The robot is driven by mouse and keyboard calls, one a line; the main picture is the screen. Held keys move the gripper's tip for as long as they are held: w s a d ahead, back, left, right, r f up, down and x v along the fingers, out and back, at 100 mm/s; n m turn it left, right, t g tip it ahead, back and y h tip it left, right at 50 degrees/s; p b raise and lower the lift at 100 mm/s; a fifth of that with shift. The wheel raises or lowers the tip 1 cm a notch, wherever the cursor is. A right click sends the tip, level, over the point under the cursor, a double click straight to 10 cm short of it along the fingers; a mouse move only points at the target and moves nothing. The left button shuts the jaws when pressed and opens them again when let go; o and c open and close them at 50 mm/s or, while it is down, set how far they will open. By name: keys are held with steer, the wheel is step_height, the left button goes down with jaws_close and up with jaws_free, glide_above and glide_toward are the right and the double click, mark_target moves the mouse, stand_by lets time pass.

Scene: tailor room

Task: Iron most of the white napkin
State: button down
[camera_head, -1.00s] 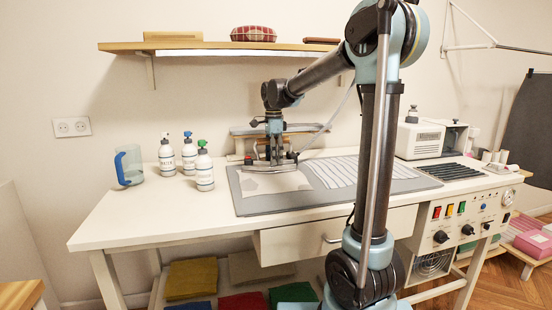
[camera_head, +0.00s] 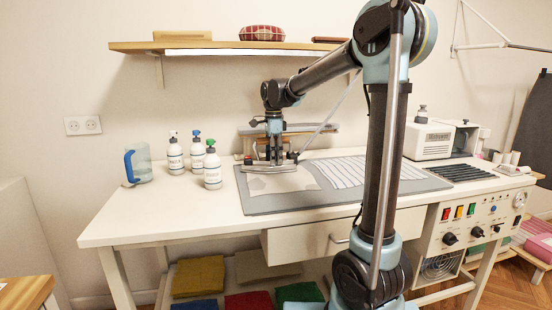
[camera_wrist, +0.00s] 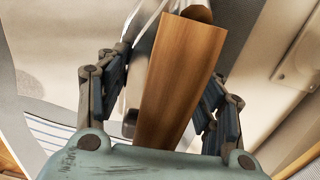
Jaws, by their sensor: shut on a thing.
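The white napkin (camera_head: 301,180) lies on the grey ironing mat (camera_head: 262,207), in its left part. The iron (camera_head: 272,168) rests on or just over the napkin's far left part and hides some of it. My gripper (camera_head: 275,150) is above the iron, shut on its handle. In the wrist view the iron's wooden handle (camera_wrist: 180,75) runs between the two fingers of my gripper (camera_wrist: 170,95). The iron's contact with the cloth is too small to make out.
A striped cloth (camera_head: 368,172) lies on the mat to the right of the napkin. Several white bottles (camera_head: 212,170) and a blue-handled jug (camera_head: 139,164) stand left of the mat. A white machine (camera_head: 430,140) stands at the back right. A shelf (camera_head: 215,47) hangs above.

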steer(key=shift+s+a, duration=0.1)
steer(key=shift+a, duration=0.25)
steer(key=shift+s, duration=0.2)
steer(key=shift+s+d+r, duration=0.1)
steer(key=shift+s+d, duration=0.3)
steer(key=shift+s, duration=1)
steer(key=shift+s+d+f, duration=0.1)
steer(key=shift+s+d, duration=0.35)
steer(key=shift+s, duration=0.95)
steer(key=shift+s+d+r, duration=0.1)
steer(key=shift+s+d, duration=0.3)
steer(key=shift+s, duration=1)
steer(key=shift+s, duration=0.25)
steer(key=shift+s+d, duration=0.45)
steer(key=shift+s, duration=1)
steer(key=shift+s+d, duration=0.4)
steer(key=shift+s, duration=1)
steer(key=shift+s+d, duration=0.45)
steer(key=shift+s, duration=1)
